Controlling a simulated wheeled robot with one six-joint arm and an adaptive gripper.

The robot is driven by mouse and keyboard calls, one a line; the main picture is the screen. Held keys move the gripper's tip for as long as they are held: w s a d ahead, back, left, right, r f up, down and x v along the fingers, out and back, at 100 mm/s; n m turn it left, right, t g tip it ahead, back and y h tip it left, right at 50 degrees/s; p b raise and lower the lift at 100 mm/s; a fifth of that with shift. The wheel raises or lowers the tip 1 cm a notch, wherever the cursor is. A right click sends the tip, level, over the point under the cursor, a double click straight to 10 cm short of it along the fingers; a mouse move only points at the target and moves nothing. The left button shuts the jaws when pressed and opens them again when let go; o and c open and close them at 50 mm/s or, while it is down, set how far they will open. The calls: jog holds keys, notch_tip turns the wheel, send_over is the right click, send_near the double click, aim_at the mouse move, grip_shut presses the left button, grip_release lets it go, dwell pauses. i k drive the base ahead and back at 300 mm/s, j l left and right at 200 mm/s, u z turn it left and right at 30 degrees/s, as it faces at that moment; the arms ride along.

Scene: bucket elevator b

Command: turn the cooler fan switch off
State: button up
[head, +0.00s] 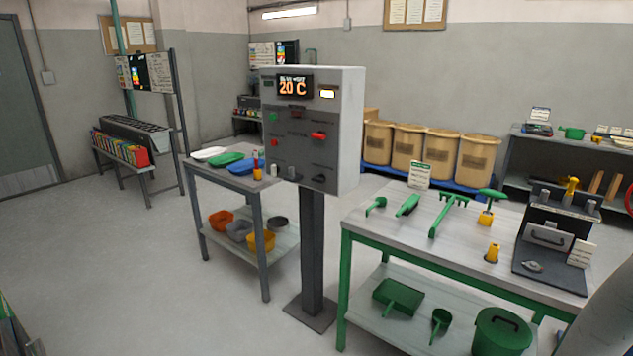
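A grey control box (348,130) stands on a dark post in the middle of the head view. My gripper is not in view; a grey part at the lower right may be my arm.
A green-legged table (365,262) with green tools is at the right, close to the post. A grey table (262,190) with trays is behind the post at left. Several tan bins (408,147) stand behind. The floor (130,260) at front left is clear.

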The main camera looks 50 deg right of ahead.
aim_at(320, 178)
jog(key=i+l+z, duration=0.1)
jog(key=i+z, duration=0.15)
jog(key=i, duration=0.45)
jog(key=i+j+z, duration=0.1)
jog(key=i+z, duration=0.15)
jog(key=i, duration=0.5)
jog(key=i+j+z, duration=0.25)
jog(key=i, duration=0.45)
